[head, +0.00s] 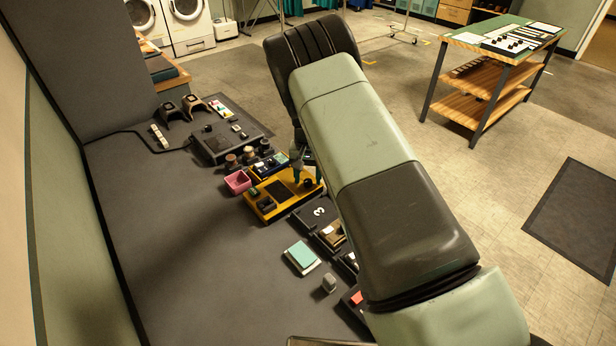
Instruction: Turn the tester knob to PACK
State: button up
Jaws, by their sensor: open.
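A yellow box-shaped device (262,215), which looks like the tester, sits on the dark grey bench. Its top carries a dark panel and small dark parts; which of them is the knob, and where it points, is too small to tell. No PACK label is readable. My gripper (306,173) is open and points down over the right back end of the yellow device. My arm hides part of it and the area to its right. I cannot tell whether the fingers touch anything.
A pink bin (237,182) stands close at the left of the yellow device. A dark grey unit (222,146) with a cable is behind. A teal-topped pad (301,255) and a small grey object (329,284) lie in front. The bench's left side is clear.

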jog(key=shift+f, duration=0.4)
jog(key=shift+c, duration=0.4)
grip_shut()
jog(key=shift+m, duration=0.3)
jog(key=m, duration=0.3)
jog(key=shift+m, duration=2.5)
